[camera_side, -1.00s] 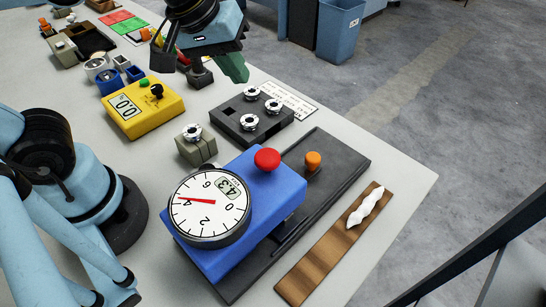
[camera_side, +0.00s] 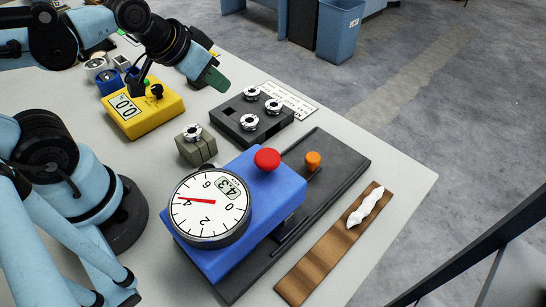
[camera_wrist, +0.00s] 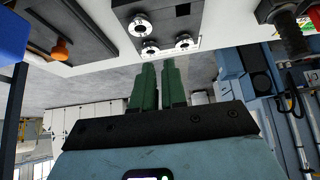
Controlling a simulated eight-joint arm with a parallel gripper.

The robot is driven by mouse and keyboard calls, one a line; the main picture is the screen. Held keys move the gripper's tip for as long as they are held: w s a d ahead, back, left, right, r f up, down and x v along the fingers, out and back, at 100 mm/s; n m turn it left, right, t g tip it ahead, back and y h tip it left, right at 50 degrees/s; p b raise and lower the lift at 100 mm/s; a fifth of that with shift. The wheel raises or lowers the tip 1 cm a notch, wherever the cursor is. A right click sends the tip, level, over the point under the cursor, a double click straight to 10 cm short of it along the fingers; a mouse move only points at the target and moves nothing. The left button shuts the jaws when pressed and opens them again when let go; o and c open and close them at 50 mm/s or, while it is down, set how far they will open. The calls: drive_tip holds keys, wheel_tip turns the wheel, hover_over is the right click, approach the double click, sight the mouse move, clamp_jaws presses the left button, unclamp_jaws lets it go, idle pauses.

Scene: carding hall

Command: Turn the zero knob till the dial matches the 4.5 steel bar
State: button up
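A blue gauge block (camera_side: 275,205) bears a round white dial (camera_side: 210,215). Its red needle points left between 4 and 6, and its small display appears to read 4.3. A red knob (camera_side: 267,159) stands on the block's top and an orange knob (camera_side: 313,159) on the dark base behind it; the orange knob also shows in the wrist view (camera_wrist: 61,50). I cannot tell which is the zero knob, nor pick out a marked 4.5 steel bar. My gripper (camera_side: 214,78) is in the air beyond the yellow box, its green fingers (camera_wrist: 158,64) slightly apart and empty.
A dark holder (camera_side: 270,132) with several silver round pieces lies behind the gauge. A grey block (camera_side: 196,150) bears another. The yellow box (camera_side: 143,112) reads 0.0. A wooden strip (camera_side: 325,256) with white fluff (camera_side: 364,208) lies front right near the table edge.

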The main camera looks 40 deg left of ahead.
sight(207, 164)
drive_tip(key=o, duration=0.7)
drive_tip(key=s+d+m+g, duration=0.1)
drive_tip(key=d+m, duration=0.1)
drive_tip(key=s+d+r+m+g, duration=0.1)
drive_tip(key=d+m, duration=0.1)
drive_tip(key=s+d+m+g, duration=0.1)
drive_tip(key=m, duration=0.1)
drive_tip(key=shift+s+d+r+m+h, duration=0.15)
drive_tip(key=shift+s+d+m+h, duration=0.15)
drive_tip(key=shift+s+d+h, duration=0.1)
drive_tip(key=shift+o, duration=0.6)
drive_tip(key=s+d+r+m+g, duration=0.3)
drive_tip(key=s+m, duration=0.3)
drive_tip(key=m, duration=0.2)
drive_tip(key=shift+s+d+g+y, duration=0.3)
drive_tip(key=shift+d+g+y, duration=0.1)
drive_tip(key=shift+d+g, duration=0.1)
drive_tip(key=shift+a+f, duration=0.1)
drive_tip(key=shift+f, duration=5.8)
drive_tip(key=c, duration=1.1)
